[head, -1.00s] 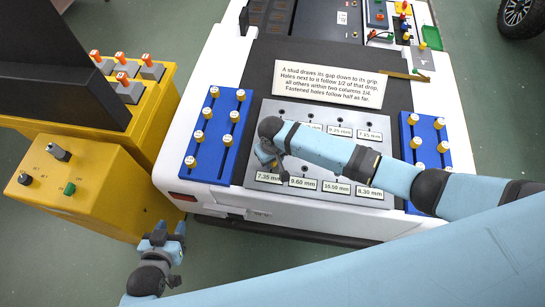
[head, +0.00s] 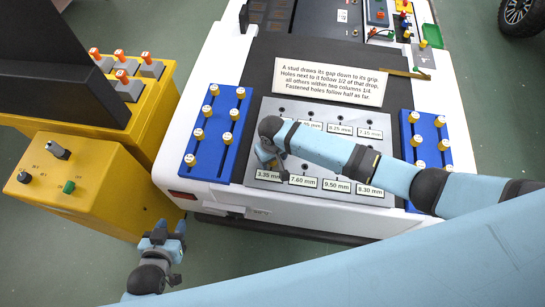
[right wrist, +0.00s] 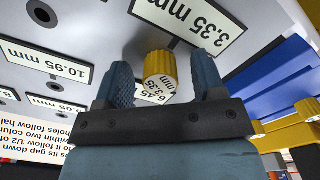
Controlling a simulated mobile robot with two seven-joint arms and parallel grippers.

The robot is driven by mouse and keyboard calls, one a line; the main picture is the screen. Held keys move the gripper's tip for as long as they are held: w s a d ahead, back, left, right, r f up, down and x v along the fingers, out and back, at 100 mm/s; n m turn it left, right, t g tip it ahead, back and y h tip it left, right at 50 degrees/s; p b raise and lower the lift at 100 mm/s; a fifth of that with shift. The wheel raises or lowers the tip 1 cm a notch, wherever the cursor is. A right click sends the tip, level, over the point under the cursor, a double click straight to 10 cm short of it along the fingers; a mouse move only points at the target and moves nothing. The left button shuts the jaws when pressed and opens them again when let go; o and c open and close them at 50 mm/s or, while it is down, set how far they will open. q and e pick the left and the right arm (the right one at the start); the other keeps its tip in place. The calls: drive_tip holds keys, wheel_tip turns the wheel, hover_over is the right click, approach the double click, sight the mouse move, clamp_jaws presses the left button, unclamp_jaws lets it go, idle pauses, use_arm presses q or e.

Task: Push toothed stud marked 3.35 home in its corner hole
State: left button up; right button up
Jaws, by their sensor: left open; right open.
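The yellow ribbed stud (right wrist: 160,68) with 3.35 on its pale end stands in the grey plate (head: 262,120) at the near-left corner. In the right wrist view it sits between the two spread fingers of my right gripper (right wrist: 165,82), with gaps on both sides. The corner label (right wrist: 188,15) beside it reads 3.35 mm. In the head view my right gripper (head: 270,162) is over that corner, and its arm hides the stud and part of the plate. My left gripper (head: 170,230) is open and empty, off the cart's near-left side.
Blue racks with several yellow studs flank the plate, one at the left (head: 226,128) and one at the right (head: 430,128). A printed sign (head: 330,82) lies behind the plate. A yellow stand (head: 105,190) is at the left. Other plate holes (right wrist: 54,86) look empty.

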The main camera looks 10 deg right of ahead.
wheel_tip(320, 180, up, 14)
drive_tip(key=b, duration=0.1)
drive_tip(key=shift+f, duration=0.1)
drive_tip(key=s+f+t+y, duration=0.1)
drive_tip(key=s+f, duration=0.1)
drive_tip(key=s+a+f+t+y, duration=0.1)
drive_tip(key=s+f+y, duration=0.1)
drive_tip(key=s+a+f+t+y, duration=0.1)
drive_tip(key=s+f+t, duration=0.1)
drive_tip(key=shift+s+f+y, duration=0.2)
drive_tip(key=shift+f+y, duration=0.15)
drive_tip(key=shift+y, duration=0.05)
drive_tip(key=s+d+f+t+h, duration=0.1)
drive_tip(key=s+d+t, duration=0.6)
drive_tip(key=s+d, duration=0.3)
drive_tip(key=shift+s+d+f+h, duration=0.15)
drive_tip(key=shift+s+d+h, duration=0.25)
drive_tip(key=shift+d, duration=0.65)
